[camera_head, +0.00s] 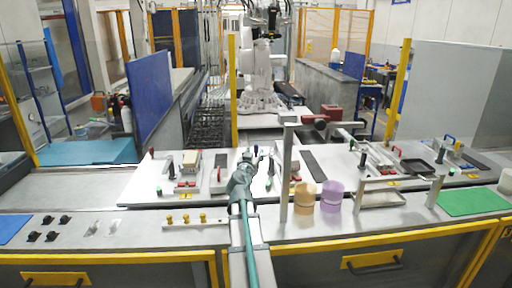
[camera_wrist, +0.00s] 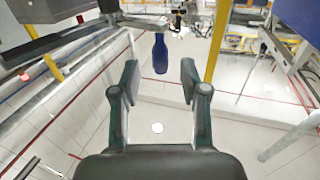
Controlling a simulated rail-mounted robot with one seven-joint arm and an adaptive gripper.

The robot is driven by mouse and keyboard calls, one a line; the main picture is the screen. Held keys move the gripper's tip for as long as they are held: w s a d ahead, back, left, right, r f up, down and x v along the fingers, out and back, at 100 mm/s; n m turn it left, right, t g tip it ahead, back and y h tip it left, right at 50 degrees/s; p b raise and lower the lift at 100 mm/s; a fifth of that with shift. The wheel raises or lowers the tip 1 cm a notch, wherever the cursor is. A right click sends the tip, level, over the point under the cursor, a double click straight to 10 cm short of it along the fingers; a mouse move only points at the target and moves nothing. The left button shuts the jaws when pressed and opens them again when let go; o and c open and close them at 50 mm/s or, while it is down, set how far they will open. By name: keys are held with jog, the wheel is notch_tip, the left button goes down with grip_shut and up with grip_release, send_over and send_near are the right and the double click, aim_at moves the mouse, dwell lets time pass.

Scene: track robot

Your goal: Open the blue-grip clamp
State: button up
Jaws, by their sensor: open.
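The clamp's dark blue grip (camera_wrist: 160,54) stands upright in the upper middle of the wrist view, between and beyond my two open fingers. In the head view a small part of the blue grip (camera_head: 256,150) shows just past my gripper (camera_head: 250,157). My gripper (camera_wrist: 158,88) is open, with nothing between its pads; the fingers appear apart from the grip. The rest of the clamp is largely hidden behind my arm in the head view.
Other toggle clamps with black grips (camera_head: 171,168) stand on the white panel (camera_head: 140,182). A metal post (camera_head: 286,175) rises close right of my gripper, beside an orange cup (camera_head: 304,198) and a purple cup (camera_head: 331,196). Yellow knobs (camera_head: 186,218) sit in front, left of my arm.

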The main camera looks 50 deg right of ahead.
aim_at(256, 150)
jog(key=shift+p+x, duration=0.5)
jog(key=shift+x, duration=1.65)
grip_shut()
